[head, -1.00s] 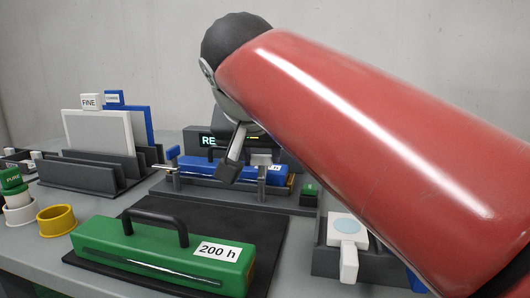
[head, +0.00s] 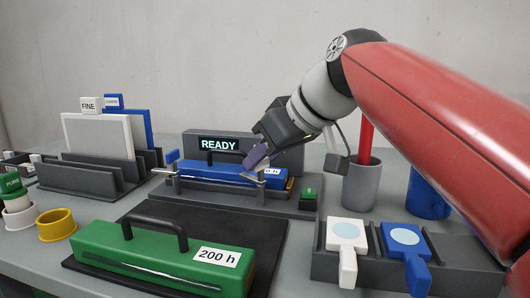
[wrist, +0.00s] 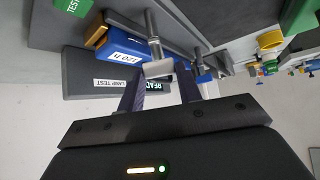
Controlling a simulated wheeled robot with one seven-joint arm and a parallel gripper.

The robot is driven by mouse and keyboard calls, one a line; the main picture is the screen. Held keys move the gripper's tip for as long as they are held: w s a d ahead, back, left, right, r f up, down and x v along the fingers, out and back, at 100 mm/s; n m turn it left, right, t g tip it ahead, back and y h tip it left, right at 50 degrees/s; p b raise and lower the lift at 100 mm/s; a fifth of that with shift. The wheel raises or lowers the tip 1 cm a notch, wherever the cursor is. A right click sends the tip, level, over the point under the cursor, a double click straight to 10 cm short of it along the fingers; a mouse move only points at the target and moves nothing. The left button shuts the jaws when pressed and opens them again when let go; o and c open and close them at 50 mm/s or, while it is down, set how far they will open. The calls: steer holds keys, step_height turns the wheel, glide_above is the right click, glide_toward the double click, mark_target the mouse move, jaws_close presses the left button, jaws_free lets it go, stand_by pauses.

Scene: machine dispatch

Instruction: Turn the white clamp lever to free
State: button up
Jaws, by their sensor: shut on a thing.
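The white clamp lever (wrist: 158,69) shows in the wrist view between my two fingertips, at the end of a grey clamp post. My gripper (head: 256,157) is shut on it, at the right end of the blue unit. In the head view the fingers mostly hide this lever. The blue unit (head: 215,173) with an hour label lies in the grey test fixture (head: 240,198), below a display reading READY. A blue clamp lever (head: 172,156) stands at the fixture's left end; it also shows in the wrist view (wrist: 203,77).
A green unit (head: 150,250) marked 200 h lies on a dark mat in front. A green button (head: 309,193) is right of the clamp. A grey cup (head: 361,186) and a tray (head: 455,258) with white and blue paddles stand to the right. Panels stand in a rack (head: 85,177) at left.

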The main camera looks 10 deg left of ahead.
steer(key=n+g, duration=0.1)
steer(key=n, duration=0.1)
steer(key=n+g+y, duration=0.1)
steer(key=n+g, duration=0.2)
steer(key=shift+w+d+n+y, duration=0.15)
steer(key=shift+w+n+y, duration=0.1)
steer(key=shift+n+y, duration=0.05)
stand_by(0.5)
steer(key=o, duration=1)
steer(key=v, duration=0.7)
steer(key=shift+d+r, duration=0.2)
steer(key=shift+d, duration=0.05)
